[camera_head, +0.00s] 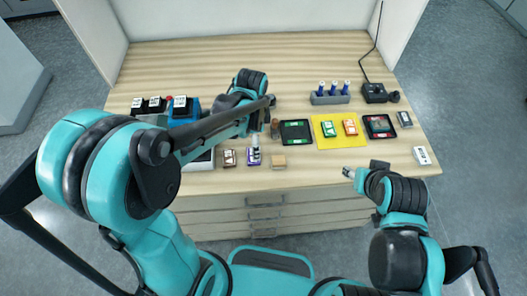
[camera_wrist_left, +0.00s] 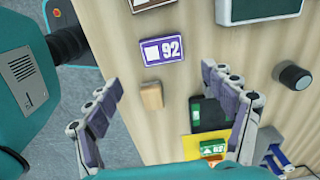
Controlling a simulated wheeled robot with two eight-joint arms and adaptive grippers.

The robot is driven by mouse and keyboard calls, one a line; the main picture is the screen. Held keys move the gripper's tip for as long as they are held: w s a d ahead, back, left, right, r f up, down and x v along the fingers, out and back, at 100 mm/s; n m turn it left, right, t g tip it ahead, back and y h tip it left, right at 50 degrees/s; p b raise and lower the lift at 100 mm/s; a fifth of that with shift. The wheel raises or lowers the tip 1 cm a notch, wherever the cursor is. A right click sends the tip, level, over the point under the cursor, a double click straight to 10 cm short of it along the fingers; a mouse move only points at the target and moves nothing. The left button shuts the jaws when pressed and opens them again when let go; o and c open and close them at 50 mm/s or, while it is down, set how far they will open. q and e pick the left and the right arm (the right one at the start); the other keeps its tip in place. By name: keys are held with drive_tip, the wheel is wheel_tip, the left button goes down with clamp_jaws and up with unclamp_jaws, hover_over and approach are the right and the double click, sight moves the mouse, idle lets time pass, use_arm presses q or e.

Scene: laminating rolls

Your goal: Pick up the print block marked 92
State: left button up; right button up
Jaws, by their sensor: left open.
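A purple print block (camera_wrist_left: 163,50) with a white square and the number 92 lies on the wooden table in the left wrist view. In the head view, the purple block (camera_head: 253,161) is near the table's front edge, partly covered by my left gripper (camera_head: 255,143). In the left wrist view, my left gripper (camera_wrist_left: 164,84) is open and empty, with its fingers spread to either side of the block and apart from it. My right gripper (camera_head: 350,172) is by the front edge at the right, far from the block; its finger gap is too small to judge.
A plain wooden block (camera_head: 278,162) lies right of the purple block, and a brown block (camera_head: 229,158) lies left. A yellow mat (camera_head: 341,143) holds a green block (camera_head: 329,129) and an orange block (camera_head: 350,127). A dark tray (camera_head: 296,131) stands left of the mat.

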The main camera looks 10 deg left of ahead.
use_arm(q)
drive_tip(key=f+b, duration=0.1)
drive_tip(key=f, duration=0.1)
drive_tip(key=f+b, duration=0.1)
drive_tip(key=f, duration=0.5)
drive_tip(key=shift+w+a+b, duration=0.2)
drive_tip(key=shift+a+b, duration=0.2)
drive_tip(key=c, duration=1.2)
